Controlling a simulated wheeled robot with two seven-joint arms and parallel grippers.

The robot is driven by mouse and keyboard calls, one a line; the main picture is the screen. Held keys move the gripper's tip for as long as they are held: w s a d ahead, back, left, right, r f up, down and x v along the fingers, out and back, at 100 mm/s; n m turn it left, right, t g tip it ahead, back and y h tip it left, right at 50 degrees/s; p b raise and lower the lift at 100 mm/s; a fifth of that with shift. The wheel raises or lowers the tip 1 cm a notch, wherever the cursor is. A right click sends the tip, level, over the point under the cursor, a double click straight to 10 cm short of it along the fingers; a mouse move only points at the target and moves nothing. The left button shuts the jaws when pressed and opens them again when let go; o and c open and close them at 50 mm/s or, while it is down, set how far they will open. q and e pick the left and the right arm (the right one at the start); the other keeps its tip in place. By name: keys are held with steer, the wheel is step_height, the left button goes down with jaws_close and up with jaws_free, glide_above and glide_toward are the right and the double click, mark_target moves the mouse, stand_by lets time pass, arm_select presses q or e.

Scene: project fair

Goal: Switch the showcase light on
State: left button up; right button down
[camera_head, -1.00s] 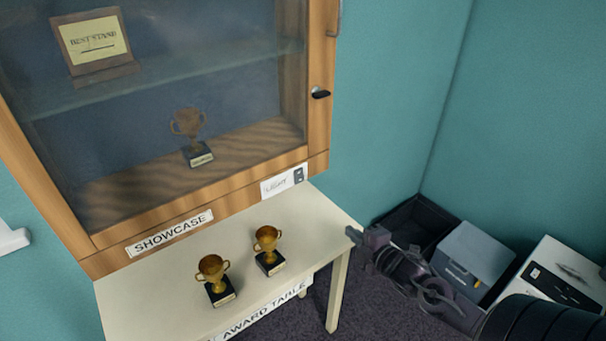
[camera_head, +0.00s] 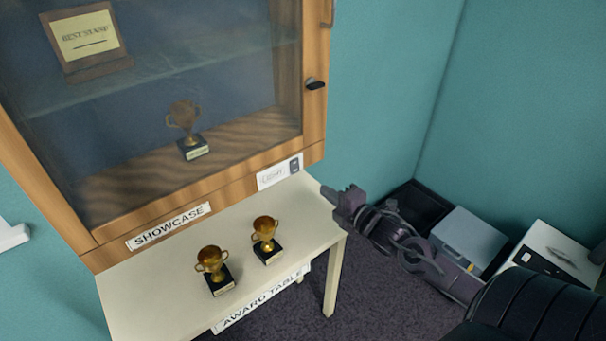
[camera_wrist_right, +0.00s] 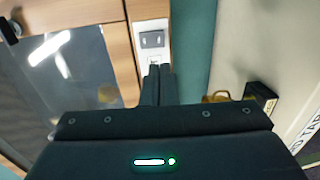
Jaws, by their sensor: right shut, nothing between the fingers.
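The wooden showcase (camera_head: 316,130) stands at the left, its glass door closed, with a dark knob (camera_head: 315,84) on its right frame. The light switch (camera_head: 294,166) is a small grey rocker plate beside a white "LIGHT" label (camera_head: 271,177) on the lower right edge. The switch also shows in the right wrist view (camera_wrist_right: 152,39). My right gripper (camera_head: 328,192) is shut and empty, to the right of and a little below the switch, apart from it in the head view. In the right wrist view its fingertips (camera_wrist_right: 159,70) point toward the switch. My left gripper is out of view.
The award table (camera_head: 160,290) stands below the showcase with two gold trophies (camera_head: 213,265) (camera_head: 265,236) on it. Another trophy (camera_head: 184,124) and a plaque (camera_head: 87,40) are behind the glass. Boxes (camera_head: 467,243) stand on the floor at the right.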

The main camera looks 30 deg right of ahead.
steer(key=p, duration=0.3)
glide_toward(296, 171)
steer(key=w, duration=0.5)
steer(key=shift+w+a+f, duration=0.1)
steer(key=shift+w+a, duration=0.05)
steer(key=shift+w, duration=0.05)
steer(key=shift+w+f, duration=0.2)
steer(key=shift+w, duration=0.5)
steer(key=shift+f, duration=0.1)
steer(key=shift+w+b, duration=0.1)
steer(key=shift+b, duration=0.7)
steer(key=shift+f, duration=0.1)
